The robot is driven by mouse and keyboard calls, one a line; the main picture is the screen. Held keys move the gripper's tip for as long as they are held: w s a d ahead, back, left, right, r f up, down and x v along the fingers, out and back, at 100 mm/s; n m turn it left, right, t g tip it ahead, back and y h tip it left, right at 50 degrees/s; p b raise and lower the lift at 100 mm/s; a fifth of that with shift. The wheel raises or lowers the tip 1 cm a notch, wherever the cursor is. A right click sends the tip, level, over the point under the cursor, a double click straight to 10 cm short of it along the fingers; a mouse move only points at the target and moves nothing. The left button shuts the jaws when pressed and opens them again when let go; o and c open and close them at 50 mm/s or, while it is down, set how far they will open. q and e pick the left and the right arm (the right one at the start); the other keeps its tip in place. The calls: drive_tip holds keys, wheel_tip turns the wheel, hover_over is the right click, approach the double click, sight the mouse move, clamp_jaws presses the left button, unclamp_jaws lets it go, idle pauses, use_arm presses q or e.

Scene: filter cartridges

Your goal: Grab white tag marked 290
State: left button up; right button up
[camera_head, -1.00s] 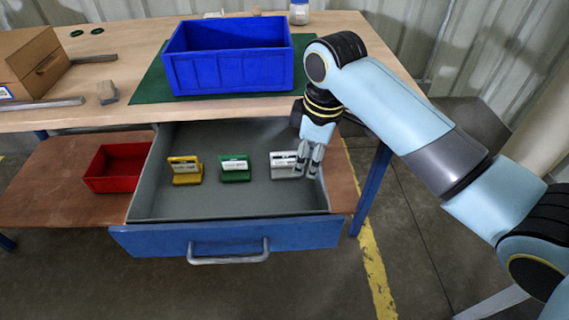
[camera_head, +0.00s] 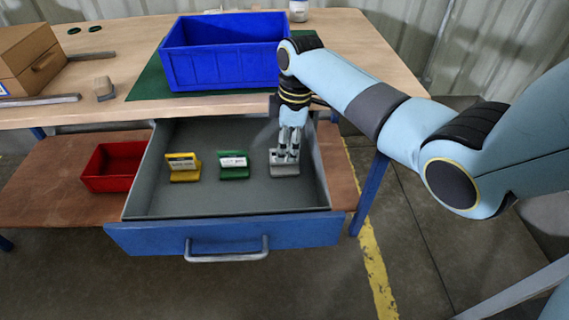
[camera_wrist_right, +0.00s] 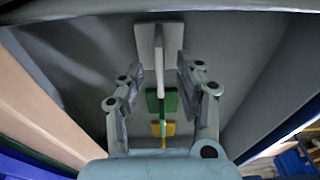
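The white tag (camera_head: 285,170) stands in the right part of the open drawer, on a flat grey-white base. My right gripper (camera_head: 287,155) points down over it and hides most of its upright face; I cannot read a number on it. In the right wrist view the white tag's thin upright plate (camera_wrist_right: 159,55) lies between the two fingers of the right gripper (camera_wrist_right: 157,80). The fingers are apart, with a gap on each side of the plate. My left gripper is not in view.
A green tag (camera_head: 233,165) and a yellow tag (camera_head: 183,167) stand left of it in the grey drawer (camera_head: 230,203). A red bin (camera_head: 112,167) is on the lower shelf. A blue crate (camera_head: 225,72) stands on the tabletop behind the drawer.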

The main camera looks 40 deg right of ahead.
drive_tip(key=shift+a+f, duration=0.15)
drive_tip(key=shift+f, duration=0.8)
drive_tip(key=shift+c, duration=0.4)
clamp_jaws()
drive_tip(key=shift+w+r, duration=0.1)
drive_tip(key=shift+r, duration=0.05)
